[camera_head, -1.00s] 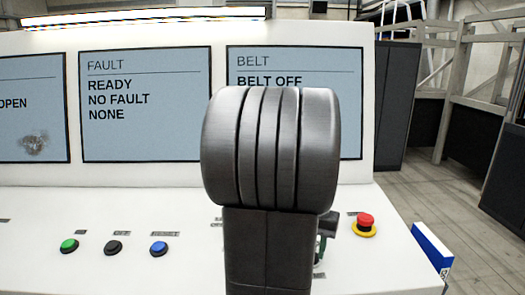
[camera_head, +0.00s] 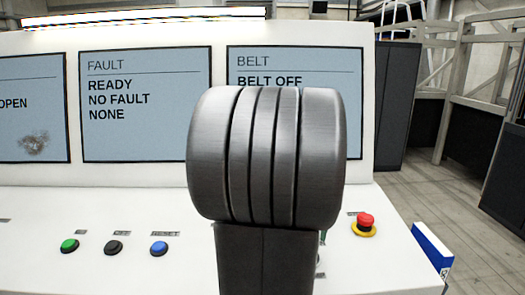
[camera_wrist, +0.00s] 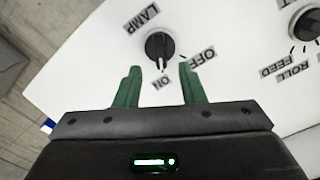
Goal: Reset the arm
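My gripper (camera_wrist: 160,86) shows in the wrist view with its two green fingers apart and nothing between them. Beyond the fingertips is a black rotary knob (camera_wrist: 159,46) labelled LAMP, with ON and OFF marks, on the white panel. The knob looks pointed towards ON. In the head view my own arm (camera_head: 266,160) fills the middle and hides the gripper and the lamp knob.
The white console (camera_head: 60,205) carries a green button (camera_head: 69,246), a black button (camera_head: 114,248), a blue RESET button (camera_head: 159,249) and a red emergency stop (camera_head: 365,222). Screens above read READY, NO FAULT (camera_head: 145,130) and BELT OFF. A second knob (camera_wrist: 306,22) is labelled FEED and ROLL.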

